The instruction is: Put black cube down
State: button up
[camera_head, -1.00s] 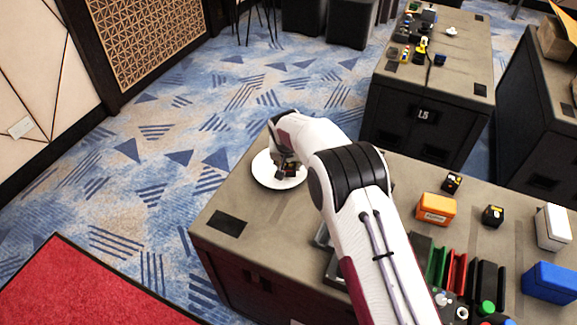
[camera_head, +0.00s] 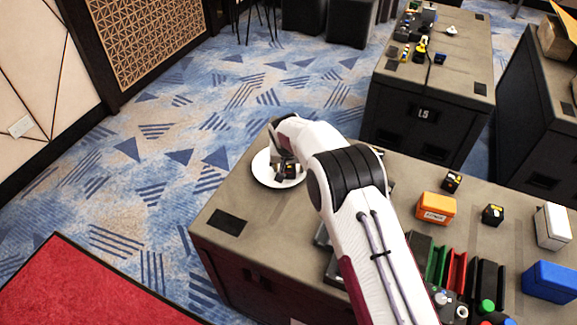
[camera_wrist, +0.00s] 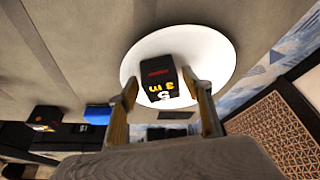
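The black cube (camera_head: 290,171) has yellow and white markings and is at the white plate (camera_head: 261,174) on the near table. In the wrist view the cube (camera_wrist: 161,78) shows against the white plate (camera_wrist: 215,55), between the fingertips. My gripper (camera_wrist: 159,82) is open, with one finger to each side of the cube and a gap visible at the left finger. In the head view my gripper (camera_head: 281,160) is over the plate, partly hidden by my arm. The cube's underside is hidden.
On the same table, an orange box (camera_head: 436,209), two small black cubes (camera_head: 493,215), a white box (camera_head: 552,228) and a blue box (camera_head: 550,282) stand to the right. Green, red and black holders (camera_head: 457,270) are near my arm.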

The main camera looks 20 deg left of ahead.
jog(key=shift+r, duration=0.1)
jog(key=shift+s+r, duration=0.15)
jog(key=shift+r, duration=0.5)
jog(key=v, duration=1.1)
jog(key=shift+r, duration=0.1)
dwell(0.7)
